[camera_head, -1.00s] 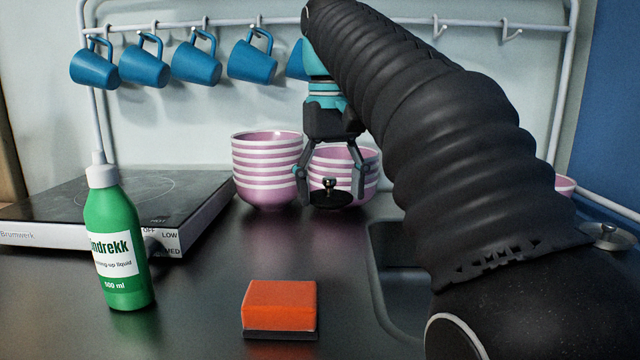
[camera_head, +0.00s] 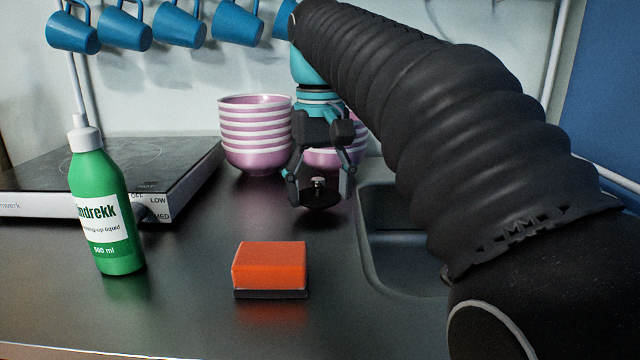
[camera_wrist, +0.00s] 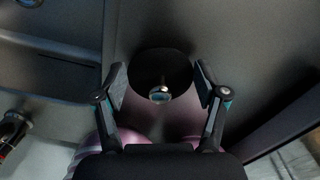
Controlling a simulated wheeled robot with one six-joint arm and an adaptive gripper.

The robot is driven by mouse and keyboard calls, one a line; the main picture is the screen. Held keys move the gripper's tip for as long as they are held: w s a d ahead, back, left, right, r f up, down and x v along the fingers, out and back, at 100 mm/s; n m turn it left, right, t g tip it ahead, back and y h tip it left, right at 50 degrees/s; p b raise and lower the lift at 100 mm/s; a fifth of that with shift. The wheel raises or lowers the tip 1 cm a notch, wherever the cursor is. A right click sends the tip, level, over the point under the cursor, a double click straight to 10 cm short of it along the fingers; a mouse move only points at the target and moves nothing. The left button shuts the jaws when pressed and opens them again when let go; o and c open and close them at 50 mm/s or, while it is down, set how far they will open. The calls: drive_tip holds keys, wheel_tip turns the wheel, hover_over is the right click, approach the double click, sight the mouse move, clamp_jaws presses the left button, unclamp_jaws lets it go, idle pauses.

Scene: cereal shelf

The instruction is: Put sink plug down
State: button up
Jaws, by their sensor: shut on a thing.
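The sink plug is a black disc with a small metal knob on top (camera_head: 320,197).
The sink basin (camera_head: 385,235) is to the right, partly hidden by my arm. An orange sponge (camera_head: 270,265) lies in front. A green bottle (camera_head: 105,225) and a hob (camera_head: 120,165) are at left. Striped bowls (camera_head: 255,140) stand behind; blue mugs (camera_head: 180,27) hang above.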

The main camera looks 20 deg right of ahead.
drive_tip(key=shift+f+b, duration=0.35)
drive_tip(key=shift+f, duration=0.25)
idle(0.3)
drive_tip(key=o, duration=1.2)
drive_tip(key=shift+o, duration=0.2)
drive_tip(key=shift+r, duration=0.1)
